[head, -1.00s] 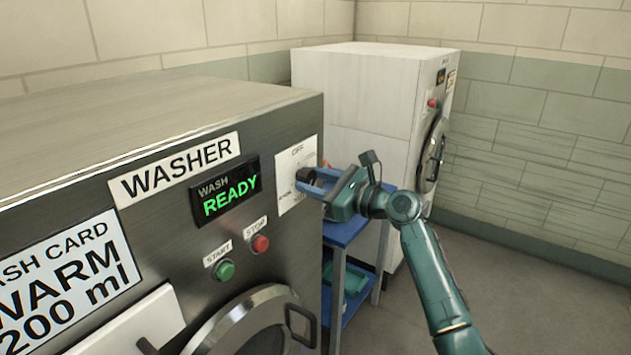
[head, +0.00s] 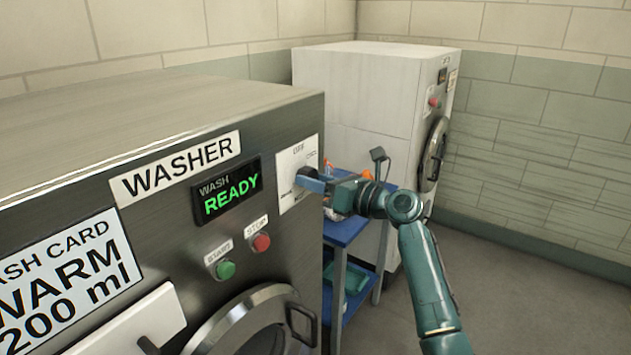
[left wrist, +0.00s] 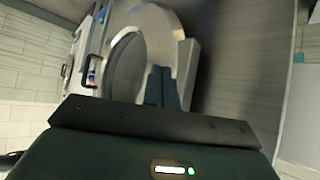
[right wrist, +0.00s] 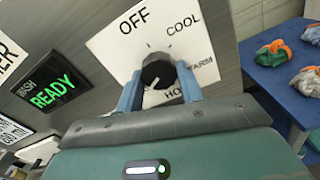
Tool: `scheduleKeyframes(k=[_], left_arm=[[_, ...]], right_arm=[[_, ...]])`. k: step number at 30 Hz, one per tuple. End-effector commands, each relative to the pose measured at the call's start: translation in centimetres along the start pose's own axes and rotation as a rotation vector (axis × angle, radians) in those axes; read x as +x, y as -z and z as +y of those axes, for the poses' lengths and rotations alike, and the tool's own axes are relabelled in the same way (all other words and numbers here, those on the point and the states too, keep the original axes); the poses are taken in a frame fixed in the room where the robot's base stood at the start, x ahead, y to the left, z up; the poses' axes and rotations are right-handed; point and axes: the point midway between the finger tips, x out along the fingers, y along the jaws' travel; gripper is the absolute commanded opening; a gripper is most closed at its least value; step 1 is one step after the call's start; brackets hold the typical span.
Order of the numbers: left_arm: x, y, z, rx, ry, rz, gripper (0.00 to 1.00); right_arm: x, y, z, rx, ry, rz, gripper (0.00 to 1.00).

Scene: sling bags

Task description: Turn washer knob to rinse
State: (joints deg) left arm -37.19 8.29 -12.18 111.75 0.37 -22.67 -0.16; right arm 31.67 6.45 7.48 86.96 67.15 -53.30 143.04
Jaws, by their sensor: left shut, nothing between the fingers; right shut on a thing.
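The washer (head: 90,140) has a metal front with a display (head: 226,190) reading "WASH READY". Its black knob (right wrist: 157,71) sits on a white dial plate (right wrist: 195,40); OFF, COOL and WARM are readable, and other labels are partly hidden by my fingers. A pale mark on the knob's face points toward the lower left in the right wrist view. My right gripper (right wrist: 160,85) is shut on the knob, one blue finger on each side. It also shows in the head view (head: 308,182). My left gripper (left wrist: 162,87) is shut and empty near the washer's round door (left wrist: 135,50).
Green start (head: 226,269) and red stop (head: 261,242) buttons sit below the display. The floor at right is clear.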

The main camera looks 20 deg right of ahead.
Motion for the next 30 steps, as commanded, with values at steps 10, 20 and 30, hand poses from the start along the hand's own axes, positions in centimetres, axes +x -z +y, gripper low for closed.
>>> scheduleKeyframes(k=[10,20,30], left_arm=[[0.0,0.0,0.0,0.0,0.0,0.0,0.0],[0.0,0.0,0.0,0.0,0.0,-0.001,0.0],[0.1,-0.2,0.0,-0.001,0.0,0.0,0.0]], right_arm=[[0.0,0.1,0.0,0.009,-0.001,0.001,0.14],[0.0,0.0,0.0,0.006,-0.001,0.001,0.59],[-1.2,0.1,-0.1,0.004,0.0,0.001,0.59]])
